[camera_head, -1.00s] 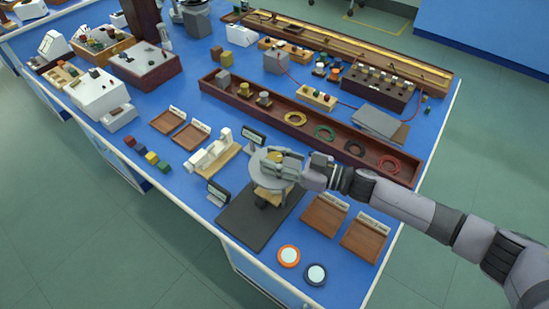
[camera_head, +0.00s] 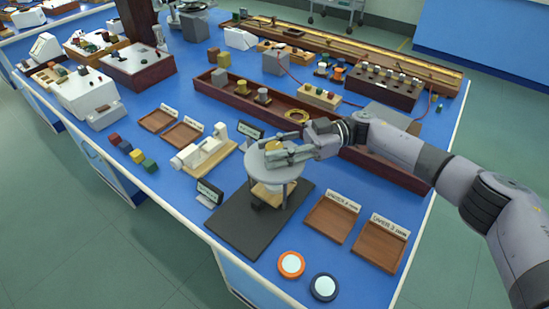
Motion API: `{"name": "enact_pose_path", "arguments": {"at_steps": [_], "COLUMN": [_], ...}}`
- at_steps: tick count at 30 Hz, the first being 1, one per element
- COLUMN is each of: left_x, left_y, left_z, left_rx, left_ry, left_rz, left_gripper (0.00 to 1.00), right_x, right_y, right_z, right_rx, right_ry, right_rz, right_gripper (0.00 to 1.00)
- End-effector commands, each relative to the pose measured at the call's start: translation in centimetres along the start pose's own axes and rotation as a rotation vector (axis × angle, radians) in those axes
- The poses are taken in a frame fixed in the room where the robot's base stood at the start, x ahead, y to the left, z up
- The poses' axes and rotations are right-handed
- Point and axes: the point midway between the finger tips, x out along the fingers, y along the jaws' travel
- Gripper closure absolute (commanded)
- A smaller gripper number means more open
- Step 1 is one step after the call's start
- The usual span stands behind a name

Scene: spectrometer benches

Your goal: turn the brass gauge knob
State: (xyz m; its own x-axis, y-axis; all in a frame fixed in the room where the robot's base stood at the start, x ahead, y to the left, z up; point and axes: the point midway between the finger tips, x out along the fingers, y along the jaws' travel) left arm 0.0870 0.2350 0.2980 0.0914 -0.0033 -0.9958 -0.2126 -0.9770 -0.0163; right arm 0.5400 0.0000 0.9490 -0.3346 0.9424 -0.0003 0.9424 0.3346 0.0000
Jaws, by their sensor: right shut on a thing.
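The gauge is a round grey disc (camera_head: 259,172) on legs, standing on a dark mat (camera_head: 236,225) near the front edge of the bench. The brass knob (camera_head: 271,146) shows as a small yellowish piece on top of the disc, partly hidden by the fingers. My right gripper (camera_head: 280,154) reaches in from the right, low over the disc, and is shut on the brass knob. A pale block (camera_head: 266,193) sits under the disc between the legs. My left gripper is not in view.
Two labelled wooden trays (camera_head: 332,217) lie right of the mat. Two round pads, orange-rimmed (camera_head: 291,265) and dark-rimmed (camera_head: 324,287), lie in front. A long wooden trough (camera_head: 229,96) runs behind the gauge, under my right arm. A white device (camera_head: 203,153) on a wooden base stands left.

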Motion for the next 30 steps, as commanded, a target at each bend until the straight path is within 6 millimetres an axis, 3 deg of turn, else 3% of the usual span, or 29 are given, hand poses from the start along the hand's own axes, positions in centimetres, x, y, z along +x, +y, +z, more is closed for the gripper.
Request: {"name": "enact_pose_path", "arguments": {"at_steps": [16, 17, 26, 30], "left_x": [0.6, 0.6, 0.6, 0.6], "left_y": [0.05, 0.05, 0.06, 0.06], "left_z": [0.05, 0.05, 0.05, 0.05], "left_rx": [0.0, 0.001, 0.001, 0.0], "left_ry": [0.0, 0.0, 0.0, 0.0], "left_rz": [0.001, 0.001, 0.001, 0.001], "left_gripper": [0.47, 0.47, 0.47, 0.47], "right_x": [0.08, 0.08, 0.08, 0.07], "right_y": [0.01, 0.01, -0.01, -0.01], "right_z": [-0.1, -0.1, -0.05, -0.03], "right_rx": [-0.001, -0.001, 0.0, 0.0], "right_ry": [0.001, 0.001, 0.001, 0.001], "right_rz": [-0.027, -0.027, -0.027, -0.027], "right_gripper": [0.96, 0.68, 0.48, 0.47]}}
